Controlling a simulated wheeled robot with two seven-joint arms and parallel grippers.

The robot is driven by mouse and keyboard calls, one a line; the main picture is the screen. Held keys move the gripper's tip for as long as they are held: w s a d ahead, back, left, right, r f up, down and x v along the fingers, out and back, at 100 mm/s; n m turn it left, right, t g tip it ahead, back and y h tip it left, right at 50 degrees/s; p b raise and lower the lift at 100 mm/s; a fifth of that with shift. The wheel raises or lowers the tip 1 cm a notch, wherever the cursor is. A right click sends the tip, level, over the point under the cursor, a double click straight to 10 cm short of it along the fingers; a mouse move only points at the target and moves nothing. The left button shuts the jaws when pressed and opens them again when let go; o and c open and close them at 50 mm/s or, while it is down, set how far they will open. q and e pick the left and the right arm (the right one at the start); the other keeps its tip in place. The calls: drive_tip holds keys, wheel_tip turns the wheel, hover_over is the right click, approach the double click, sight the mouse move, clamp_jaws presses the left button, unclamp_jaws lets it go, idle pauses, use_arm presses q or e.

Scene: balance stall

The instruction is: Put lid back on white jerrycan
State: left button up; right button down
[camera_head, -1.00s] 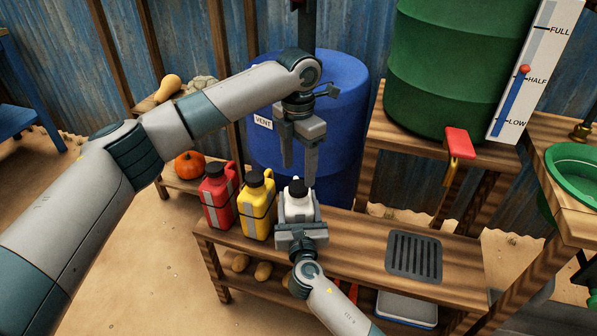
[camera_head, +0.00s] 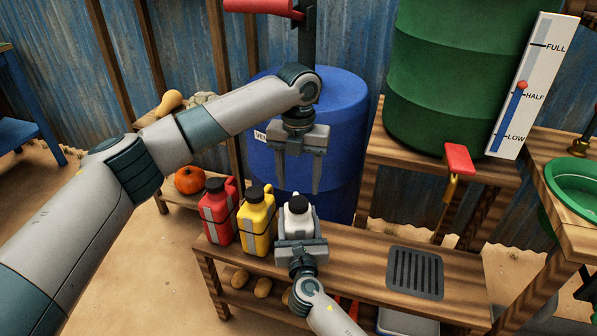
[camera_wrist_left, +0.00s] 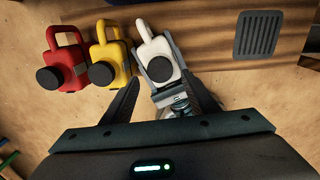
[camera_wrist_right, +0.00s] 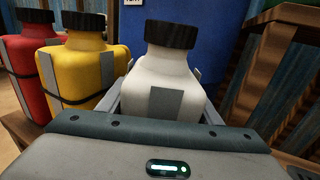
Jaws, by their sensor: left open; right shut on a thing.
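The white jerrycan (camera_head: 299,222) stands on the wooden bench at the end of a row of cans. A black lid (camera_head: 298,204) sits on its neck; the right wrist view shows the lid (camera_wrist_right: 172,34) upright there. Whether it is screwed tight I cannot tell. My right gripper (camera_head: 301,243) is shut on the jerrycan's body from the front. My left gripper (camera_head: 298,190) is open and empty, pointing down above the jerrycan. In the left wrist view the lid (camera_wrist_left: 160,69) lies between its spread fingers, apart from them.
A yellow can (camera_head: 256,215) and a red can (camera_head: 217,212), both with black lids, stand close to the left. A blue barrel (camera_head: 345,130) is right behind. A dark grate (camera_head: 415,272) lies on the bench to the right, with bare wood between.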

use_arm(q)
drive_tip(key=n, duration=0.4)
drive_tip(key=shift+r+n, duration=0.2)
drive_tip(key=shift+n, duration=0.2)
drive_tip(key=n, duration=0.4)
drive_tip(key=shift+r+n, duration=0.15)
drive_tip(key=shift+n, duration=0.15)
drive_tip(key=n, duration=0.4)
drive_tip(key=shift+r, duration=0.15)
drive_tip(key=n, duration=0.4)
drive_tip(key=shift+r+n, duration=0.15)
drive_tip(key=shift+n, duration=0.25)
drive_tip(key=n, duration=0.4)
drive_tip(key=shift+r+n, duration=0.15)
drive_tip(key=shift+n, duration=0.15)
drive_tip(key=n, duration=0.4)
drive_tip(key=shift+r, duration=0.2)
drive_tip(key=n, duration=0.4)
drive_tip(key=shift+r+n, duration=0.15)
drive_tip(key=shift+n, duration=0.25)
drive_tip(key=n, duration=0.3)
drive_tip(key=shift+r+n, duration=0.1)
drive_tip(key=shift+n, duration=0.2)
